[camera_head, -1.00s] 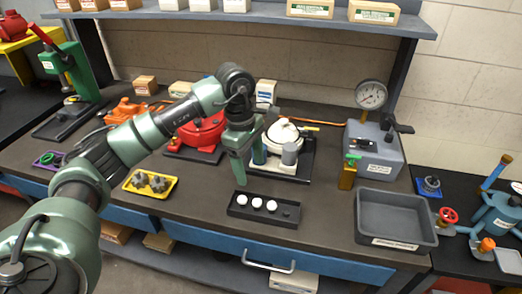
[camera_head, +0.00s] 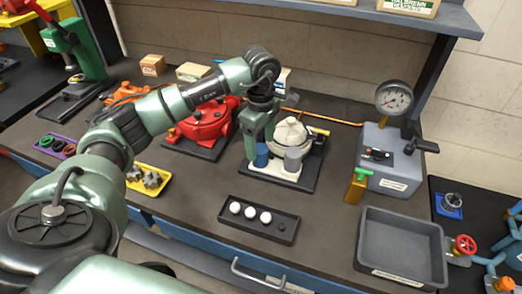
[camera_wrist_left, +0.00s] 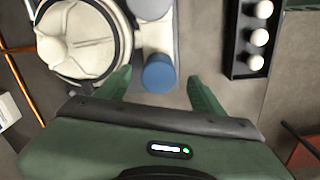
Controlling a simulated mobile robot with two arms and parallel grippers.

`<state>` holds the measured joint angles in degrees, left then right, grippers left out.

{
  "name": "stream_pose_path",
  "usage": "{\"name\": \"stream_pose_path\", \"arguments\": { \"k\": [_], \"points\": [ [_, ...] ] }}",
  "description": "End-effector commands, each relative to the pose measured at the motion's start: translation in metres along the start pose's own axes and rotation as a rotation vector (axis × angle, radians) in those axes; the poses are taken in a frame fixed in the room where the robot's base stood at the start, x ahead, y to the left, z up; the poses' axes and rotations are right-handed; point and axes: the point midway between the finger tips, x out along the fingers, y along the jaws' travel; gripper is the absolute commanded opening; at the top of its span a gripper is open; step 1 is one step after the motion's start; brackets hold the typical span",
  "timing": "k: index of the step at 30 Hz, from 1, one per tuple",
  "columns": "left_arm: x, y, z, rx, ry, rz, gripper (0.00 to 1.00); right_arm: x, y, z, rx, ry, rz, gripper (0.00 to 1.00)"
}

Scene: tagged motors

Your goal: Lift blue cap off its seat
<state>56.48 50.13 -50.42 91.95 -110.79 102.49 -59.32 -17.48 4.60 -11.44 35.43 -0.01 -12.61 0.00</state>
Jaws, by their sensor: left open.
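The blue cap (camera_head: 261,155) is a short cylinder on the pale base of the cream-coloured motor (camera_head: 291,134). In the left wrist view the round top of the blue cap (camera_wrist_left: 159,73) shows between my fingers. My left gripper (camera_head: 259,143) points down at the cap. It is open, with one finger on each side of the cap in the left wrist view (camera_wrist_left: 160,84) and gaps to both. I cannot tell how far down the fingers reach beside it. The cap's seat is hidden beneath it. My right gripper is not in view.
A grey cylinder (camera_head: 293,160) stands close beside the cap. A black tray (camera_head: 268,230) with white balls lies in front. A red motor (camera_head: 204,124) is to the left. A grey bin (camera_head: 401,240) and a gauge box (camera_head: 388,160) are to the right.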

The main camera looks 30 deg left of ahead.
Motion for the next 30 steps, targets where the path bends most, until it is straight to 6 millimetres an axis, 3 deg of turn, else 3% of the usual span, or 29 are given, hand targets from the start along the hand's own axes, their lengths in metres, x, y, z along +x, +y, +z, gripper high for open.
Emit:
{"name": "stream_pose_path", "arguments": {
  "k": [3,9,16,17,23,24,30],
  "points": [
    [0.015,-0.004,-0.002,0.000,0.000,-0.007,0.68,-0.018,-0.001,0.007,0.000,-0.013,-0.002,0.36],
    [0.039,-0.002,-0.002,0.001,0.001,-0.002,0.68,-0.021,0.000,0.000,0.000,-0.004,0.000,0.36],
    [0.042,-0.002,-0.002,0.001,0.001,0.000,0.68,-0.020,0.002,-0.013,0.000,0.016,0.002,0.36],
    [0.042,-0.002,-0.002,0.001,0.001,0.000,0.63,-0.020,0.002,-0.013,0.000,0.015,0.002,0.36],
    [0.041,-0.002,-0.002,0.001,0.001,0.000,0.07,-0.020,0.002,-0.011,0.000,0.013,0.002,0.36],
    [0.041,-0.002,-0.002,0.001,0.001,0.000,0.03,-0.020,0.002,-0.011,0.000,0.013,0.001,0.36],
    [0.041,-0.002,-0.002,0.000,0.001,0.000,0.03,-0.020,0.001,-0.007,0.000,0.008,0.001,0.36]
  ]
}}
